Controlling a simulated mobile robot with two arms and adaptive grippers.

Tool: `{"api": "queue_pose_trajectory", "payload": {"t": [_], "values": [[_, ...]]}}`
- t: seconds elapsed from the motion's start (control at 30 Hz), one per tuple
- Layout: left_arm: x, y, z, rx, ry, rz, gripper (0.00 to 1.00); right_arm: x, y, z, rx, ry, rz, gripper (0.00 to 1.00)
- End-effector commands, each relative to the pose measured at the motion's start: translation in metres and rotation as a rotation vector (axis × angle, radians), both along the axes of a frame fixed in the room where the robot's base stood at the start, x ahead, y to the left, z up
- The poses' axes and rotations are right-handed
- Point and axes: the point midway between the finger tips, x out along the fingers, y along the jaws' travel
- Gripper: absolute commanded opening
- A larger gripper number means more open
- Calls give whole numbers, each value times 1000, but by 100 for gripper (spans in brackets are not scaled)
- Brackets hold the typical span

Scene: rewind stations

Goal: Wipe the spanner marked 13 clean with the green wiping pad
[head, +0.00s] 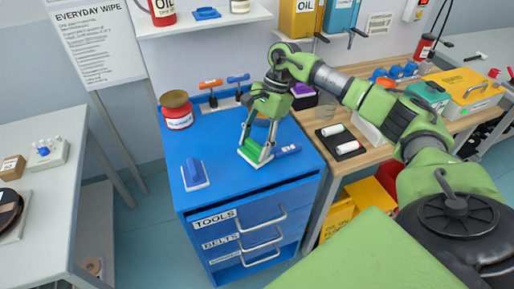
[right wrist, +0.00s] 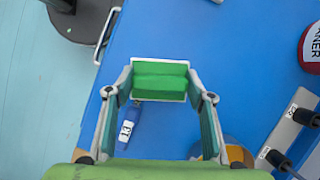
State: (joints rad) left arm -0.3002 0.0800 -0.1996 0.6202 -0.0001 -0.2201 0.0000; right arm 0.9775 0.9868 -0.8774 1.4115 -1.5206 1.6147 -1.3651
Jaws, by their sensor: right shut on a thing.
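My right gripper (head: 256,152) is over the blue cabinet top, pointing down. In the right wrist view its two fingers (right wrist: 160,80) are shut on the green wiping pad (right wrist: 160,82), which has a pale backing. The pad's green and white edge (head: 250,155) shows low over the top in the head view. A blue-handled tool with a white tag (right wrist: 126,130), apparently reading 13, lies beside the pad; its handle (head: 288,150) sticks out to the right of the gripper. The rest of the spanner is hidden, and I cannot tell whether the pad touches it. My left gripper is not in view.
A blue-handled block on a white plate (head: 195,174) and a red tin (head: 176,110) stand on the cabinet's left side. A rack with orange and blue handles (head: 222,92) is at the back. The cabinet's front middle is clear. A wooden bench (head: 350,165) adjoins on the right.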

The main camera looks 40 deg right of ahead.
Motion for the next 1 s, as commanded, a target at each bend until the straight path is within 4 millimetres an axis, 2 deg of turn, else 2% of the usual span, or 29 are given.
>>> {"api": "queue_pose_trajectory", "payload": {"t": [0.83,1.0], "values": [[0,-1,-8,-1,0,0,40,-38,7,-5,-1,3,1,28],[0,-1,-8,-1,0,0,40,-41,7,-5,-2,4,0,28]]}}
